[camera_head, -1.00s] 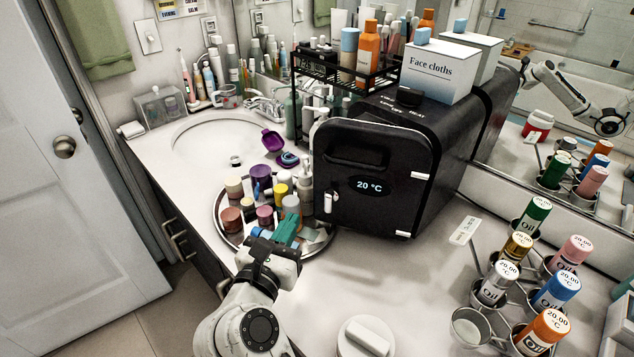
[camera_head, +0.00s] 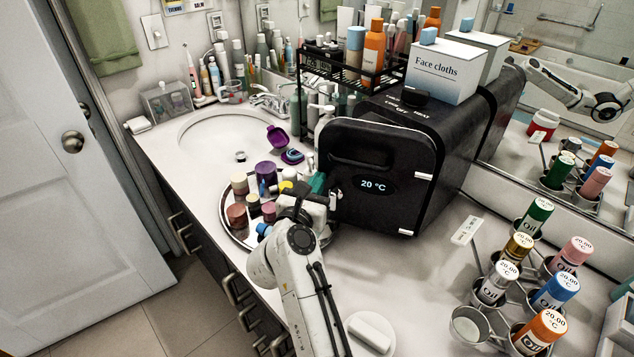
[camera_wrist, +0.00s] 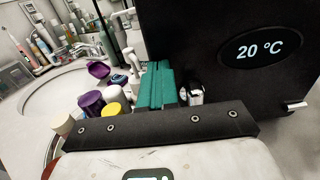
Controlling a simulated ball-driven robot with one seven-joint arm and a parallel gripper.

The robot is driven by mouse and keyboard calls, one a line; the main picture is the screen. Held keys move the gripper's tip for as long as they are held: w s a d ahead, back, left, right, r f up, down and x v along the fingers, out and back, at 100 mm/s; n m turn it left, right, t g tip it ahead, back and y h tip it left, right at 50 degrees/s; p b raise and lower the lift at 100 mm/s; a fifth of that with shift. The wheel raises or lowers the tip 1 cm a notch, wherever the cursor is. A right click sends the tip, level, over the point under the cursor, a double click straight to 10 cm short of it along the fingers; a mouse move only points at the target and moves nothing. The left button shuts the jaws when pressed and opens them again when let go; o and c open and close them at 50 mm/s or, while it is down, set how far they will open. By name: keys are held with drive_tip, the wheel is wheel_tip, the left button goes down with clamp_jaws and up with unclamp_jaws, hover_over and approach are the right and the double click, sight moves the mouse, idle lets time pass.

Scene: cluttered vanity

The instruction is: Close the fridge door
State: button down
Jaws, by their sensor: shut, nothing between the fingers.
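The black mini fridge (camera_head: 470,130) stands on the counter. Its door (camera_head: 385,212) faces me with a "20 °C" display, and white hinges show on its right edge. Whether a gap remains between door and body is hard to tell. My gripper (camera_head: 317,183) has green fingers, shut and empty, at the door's left edge by the small handle. In the wrist view the fingers (camera_wrist: 158,85) are just left of the white handle (camera_wrist: 194,93) and the door face (camera_wrist: 215,25). I cannot tell whether they touch the door.
A round tray (camera_head: 227,208) of jars and bottles lies under and left of my arm. Oil bottles (camera_head: 556,290) in a holder stand at the right.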

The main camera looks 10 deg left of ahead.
drive_tip(key=w+m+h+b, duration=0.1)
drive_tip(key=w+b, duration=0.1)
drive_tip(key=b, duration=0.2)
drive_tip(key=w+d+m+g+h+b, duration=0.1)
drive_tip(key=w+h+b, duration=0.1)
drive_tip(key=w+b, duration=0.1)
drive_tip(key=w+m+h+b, duration=0.1)
drive_tip(key=w+b, duration=0.1)
drive_tip(key=b, duration=0.2)
drive_tip(key=shift+w+d+f+b, duration=0.15)
drive_tip(key=shift+d+b, duration=0.25)
drive_tip(key=shift+w+d, duration=0.1)
drive_tip(key=shift+w, duration=0.25)
drive_tip(key=shift+s, duration=0.1)
